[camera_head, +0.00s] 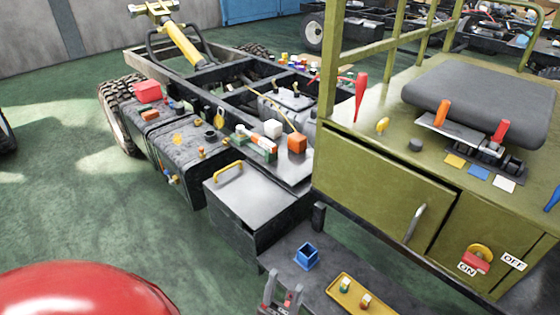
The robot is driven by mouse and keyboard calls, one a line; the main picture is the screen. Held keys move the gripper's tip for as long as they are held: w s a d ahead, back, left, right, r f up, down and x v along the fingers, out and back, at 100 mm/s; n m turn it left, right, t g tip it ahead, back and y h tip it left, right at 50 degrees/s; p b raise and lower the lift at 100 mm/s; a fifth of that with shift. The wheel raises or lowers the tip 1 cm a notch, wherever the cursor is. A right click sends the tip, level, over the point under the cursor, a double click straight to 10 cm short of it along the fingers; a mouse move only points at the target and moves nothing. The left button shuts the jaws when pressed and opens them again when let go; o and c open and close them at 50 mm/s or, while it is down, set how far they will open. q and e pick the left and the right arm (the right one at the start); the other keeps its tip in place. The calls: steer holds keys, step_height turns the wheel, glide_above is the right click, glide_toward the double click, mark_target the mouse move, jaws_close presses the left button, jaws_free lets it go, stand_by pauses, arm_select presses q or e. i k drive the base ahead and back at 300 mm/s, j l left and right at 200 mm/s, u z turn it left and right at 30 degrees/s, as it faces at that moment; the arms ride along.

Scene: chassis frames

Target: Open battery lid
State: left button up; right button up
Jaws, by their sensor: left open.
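The battery box (240,228) is dark grey and sits low on the near side of the chassis frame, left of the green cab. Its flat metallic lid (258,198) is down, and a yellow handle (228,169) lies along the lid's far left edge. My left gripper (283,288), grey with red parts, shows at the bottom edge. In the picture it is below the box, clear of the lid and handle, and it is open with nothing between its fingers. My right gripper is not in view.
Right of the gripper, a dark step holds a blue open box (306,256) and a yellow tray (362,297) with small blocks. The green cab (385,185) walls off the right side. Black tanks (188,150) carry loose parts behind the box. Green floor is free at left.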

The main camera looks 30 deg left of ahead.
mark_target(244, 194)
steer(key=u, duration=1.85)
steer(key=i+l+u, duration=0.25)
steer(key=i, duration=0.15)
steer(key=i+l+u, duration=0.2)
steer(key=i, duration=0.15)
steer(key=i+j, duration=0.05)
